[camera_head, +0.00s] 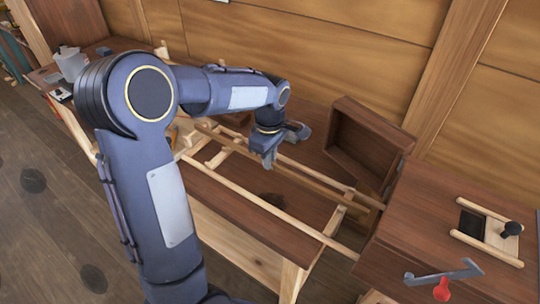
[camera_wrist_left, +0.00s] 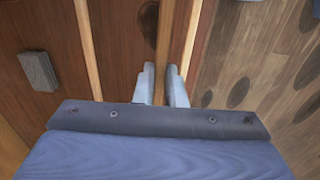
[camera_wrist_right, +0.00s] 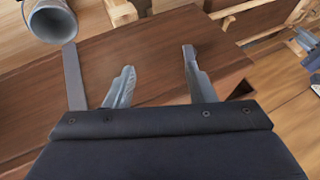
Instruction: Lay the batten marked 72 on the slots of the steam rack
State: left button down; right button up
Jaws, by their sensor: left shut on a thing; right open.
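My left gripper (camera_head: 268,158) is shut on a thin brown batten (camera_head: 318,189). In the left wrist view the fingers (camera_wrist_left: 161,68) are close together, with the batten (camera_wrist_left: 191,30) running away from them. No number is legible on it. The light wooden rack (camera_head: 240,191) has long rails and crosspieces and lies along the brown bench. The batten runs lengthwise along the rack; I cannot tell whether it touches the slots. My right gripper (camera_wrist_right: 158,60) is open and empty above a brown surface; it is not in the head view.
An open brown box (camera_head: 365,145) stands behind the rack's right end. In the right wrist view, a metal pot (camera_wrist_right: 50,20) and a grey strip (camera_wrist_right: 74,78) are at the left.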

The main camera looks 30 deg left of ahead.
pick_arm(q)
notch_tip(320, 180, down, 9)
jog(key=b, duration=0.6)
jog(key=c, duration=1.4)
grip_release()
jog(key=shift+r, duration=0.1)
